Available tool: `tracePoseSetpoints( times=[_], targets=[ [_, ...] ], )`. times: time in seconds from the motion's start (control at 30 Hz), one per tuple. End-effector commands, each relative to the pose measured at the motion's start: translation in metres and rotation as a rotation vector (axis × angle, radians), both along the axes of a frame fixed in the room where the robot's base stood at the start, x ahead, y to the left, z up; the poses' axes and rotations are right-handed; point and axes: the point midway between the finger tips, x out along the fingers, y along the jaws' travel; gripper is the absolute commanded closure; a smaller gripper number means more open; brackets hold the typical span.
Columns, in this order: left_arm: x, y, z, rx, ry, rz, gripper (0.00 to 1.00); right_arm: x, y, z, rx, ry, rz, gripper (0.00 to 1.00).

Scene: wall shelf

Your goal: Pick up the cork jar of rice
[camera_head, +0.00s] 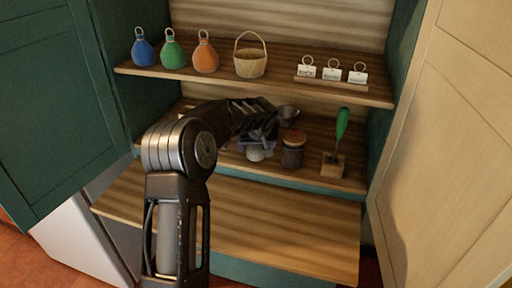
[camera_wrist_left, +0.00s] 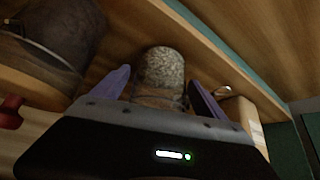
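In the left wrist view a jar (camera_wrist_left: 163,72) with pale, speckled grain-like contents stands between my left gripper's two purple fingers (camera_wrist_left: 160,92). The fingers are apart, one on each side of the jar, with narrow gaps showing. In the head view my left gripper (camera_head: 262,136) is over the lower shelf, and the whitish jar (camera_head: 256,153) shows just below it, partly covered. Its cork is hidden or unclear and I cannot read a label. My right gripper is in neither view.
A dark jar (camera_head: 292,154) with a brown lid stands close right of the gripper; a green-handled tool (camera_head: 342,125) is in a wooden block farther right. The upper shelf (camera_head: 300,87) above holds pouches, a basket (camera_head: 250,64) and tags. Open cupboard doors flank both sides.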

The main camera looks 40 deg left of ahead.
Motion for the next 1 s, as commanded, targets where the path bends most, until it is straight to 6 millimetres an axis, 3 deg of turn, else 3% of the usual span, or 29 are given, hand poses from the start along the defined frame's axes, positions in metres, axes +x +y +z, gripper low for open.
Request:
tracePoseSetpoints(
  times=[0.9, 1.0],
  targets=[
    [0.0, 0.0, 0.0, 0.0, 0.0, 0.0, 0.93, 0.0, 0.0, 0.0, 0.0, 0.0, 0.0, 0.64],
    [0.0005, 0.0001, 0.0014, 0.001, -0.002, -0.001, 0.97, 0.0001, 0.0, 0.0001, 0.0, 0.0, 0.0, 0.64]
  ],
)
